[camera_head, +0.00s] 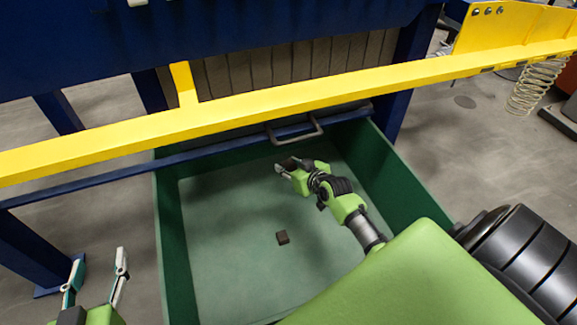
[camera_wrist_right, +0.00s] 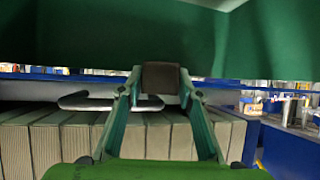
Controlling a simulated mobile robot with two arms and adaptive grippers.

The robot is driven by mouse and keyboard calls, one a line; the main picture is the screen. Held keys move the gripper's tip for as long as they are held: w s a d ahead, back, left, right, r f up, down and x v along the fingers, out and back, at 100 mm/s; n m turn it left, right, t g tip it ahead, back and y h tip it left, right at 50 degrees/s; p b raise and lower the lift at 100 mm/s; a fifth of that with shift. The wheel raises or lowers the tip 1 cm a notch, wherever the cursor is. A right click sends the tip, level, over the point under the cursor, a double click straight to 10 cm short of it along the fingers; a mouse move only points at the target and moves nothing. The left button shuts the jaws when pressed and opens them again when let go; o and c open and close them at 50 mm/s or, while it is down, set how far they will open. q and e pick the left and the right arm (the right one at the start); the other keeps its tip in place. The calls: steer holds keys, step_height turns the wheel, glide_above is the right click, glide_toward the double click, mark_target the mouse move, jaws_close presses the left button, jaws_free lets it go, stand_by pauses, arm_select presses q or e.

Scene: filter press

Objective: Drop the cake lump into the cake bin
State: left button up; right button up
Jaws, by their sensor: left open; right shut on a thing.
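The cake bin (camera_head: 215,245) is a large, open green box in the head view, under the yellow bar. My right gripper (camera_head: 284,168) is inside the bin's outline near its far side, shut on a dark brown cake lump. The held lump (camera_wrist_right: 160,77) shows clearly between the two fingertips in the right wrist view. A second small, dark brown lump (camera_head: 282,237) lies on the bin floor, apart from the gripper. My left gripper (camera_head: 98,260) is open and empty, left of the bin.
A yellow bar (camera_head: 250,106) crosses above the bin's far side. Behind it are the press's pale plates (camera_head: 270,68) and a grey handle (camera_head: 297,130). Blue legs stand at the left. Most of the bin floor is bare.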

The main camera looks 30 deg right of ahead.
arm_select(q)
steer(key=shift+w+d+r+t+h+b, duration=0.1)
steer(key=shift+w+d+r+t+h, duration=0.1)
steer(key=shift+r+t, duration=0.45)
steer(key=shift+w+d+r+t+h+b, duration=0.15)
steer(key=shift+w+r+t, duration=0.15)
steer(key=shift+r, duration=0.65)
steer(key=shift+w+d+r+t+h+b, duration=0.15)
steer(key=shift+r+t, duration=0.3)
steer(key=shift+r, duration=0.35)
arm_select(e)
steer(key=shift+f, duration=0.4)
steer(key=o, duration=1.2)
steer(key=shift+s, duration=0.1)
steer(key=shift+s, duration=0.15)
steer(key=v, duration=1.1)
steer(key=shift+s+a+r, duration=0.1)
steer(key=shift+s+r, duration=0.15)
